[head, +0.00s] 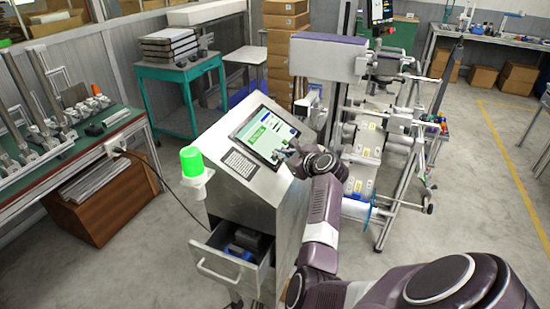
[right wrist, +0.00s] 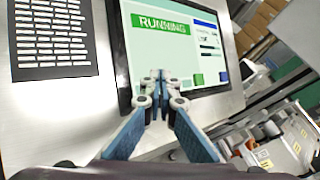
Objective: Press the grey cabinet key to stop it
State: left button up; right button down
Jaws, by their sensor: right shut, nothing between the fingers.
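The grey cabinet (head: 270,195) stands in the middle of the head view with a tilted touchscreen (head: 258,132) on its sloping top. In the right wrist view the screen (right wrist: 150,55) reads RUNNING on a green banner. A green key (right wrist: 198,79) and a blue key (right wrist: 223,75) show along its lower part. My right gripper (head: 288,150) is at the screen's lower right part. In the right wrist view its closed fingertips (right wrist: 160,77) overlap the screen's lower part, with nothing between them. I cannot tell whether they touch the glass. My left gripper is not in view.
A green lamp (head: 192,162) is on the cabinet's left side, and a keypad (head: 239,163) is left of the screen. A drawer (head: 215,264) stands open below. A roller machine (head: 365,150) is close on the right. Open floor lies at the far right.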

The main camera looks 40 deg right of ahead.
jog(key=shift+w+a+f, duration=0.1)
jog(key=shift+w+f, duration=0.1)
jog(key=shift+f, duration=0.15)
dwell(0.6)
jog(key=shift+s+r+p, duration=0.25)
jog(key=shift+r+p, duration=0.4)
jog(key=shift+p, duration=0.25)
jog(key=shift+s+d+r, duration=0.15)
jog(key=shift+d, duration=0.05)
jog(key=shift+p, duration=0.3)
jog(key=r+p, duration=0.1)
jog(key=s+r+p, duration=0.1)
jog(key=r+p, duration=0.1)
jog(key=s+d+r+p, duration=0.1)
jog(key=p, duration=0.1)
jog(key=shift+s+d+r, duration=0.1)
jog(key=shift+r, duration=0.05)
dwell(0.3)
